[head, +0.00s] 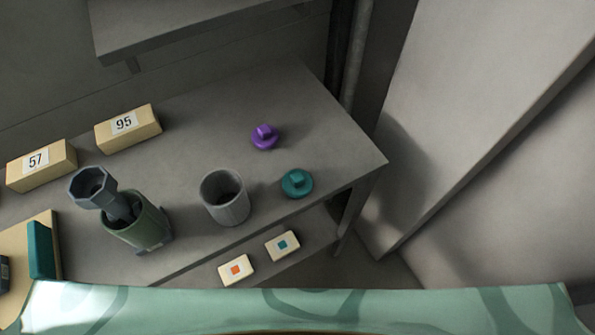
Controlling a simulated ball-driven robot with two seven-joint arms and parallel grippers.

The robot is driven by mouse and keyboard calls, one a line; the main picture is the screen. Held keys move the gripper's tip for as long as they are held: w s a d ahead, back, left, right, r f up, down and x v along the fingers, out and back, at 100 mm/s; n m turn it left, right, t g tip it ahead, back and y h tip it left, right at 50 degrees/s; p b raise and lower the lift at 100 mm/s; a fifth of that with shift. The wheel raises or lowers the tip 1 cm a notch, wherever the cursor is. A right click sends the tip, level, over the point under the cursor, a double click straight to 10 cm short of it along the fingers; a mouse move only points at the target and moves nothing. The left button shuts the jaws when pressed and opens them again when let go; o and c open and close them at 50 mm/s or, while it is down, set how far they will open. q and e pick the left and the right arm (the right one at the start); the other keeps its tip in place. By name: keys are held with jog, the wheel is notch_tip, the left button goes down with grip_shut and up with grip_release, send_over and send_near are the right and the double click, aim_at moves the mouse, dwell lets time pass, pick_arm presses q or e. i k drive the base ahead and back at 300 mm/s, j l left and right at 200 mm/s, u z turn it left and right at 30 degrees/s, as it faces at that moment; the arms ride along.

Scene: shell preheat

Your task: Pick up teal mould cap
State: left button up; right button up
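The teal mould cap (297,184) sits on the grey bench near its front right corner. It is a round disc with a square knob on top, knob up. A purple cap (264,137) of similar shape stands behind it and a little to the left. Neither of my grippers is in view, and nothing touches the teal cap.
A grey open cup (226,199) stands left of the teal cap. Farther left is a green cylinder (137,229) with a grey octagonal-headed piece (92,187). Blocks marked 95 (128,128) and 57 (41,166) stand behind. Cards with orange (236,270) and teal (282,246) squares lie below the front edge.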

aim_at(296, 183)
jog(key=u, duration=1.6)
jog(key=l+z, duration=0.15)
jog(key=z, duration=0.2)
jog(key=k+l+z, duration=0.1)
jog(key=z, duration=0.3)
jog(key=l+z, duration=0.35)
jog(key=k+j, duration=0.05)
jog(key=j, duration=0.05)
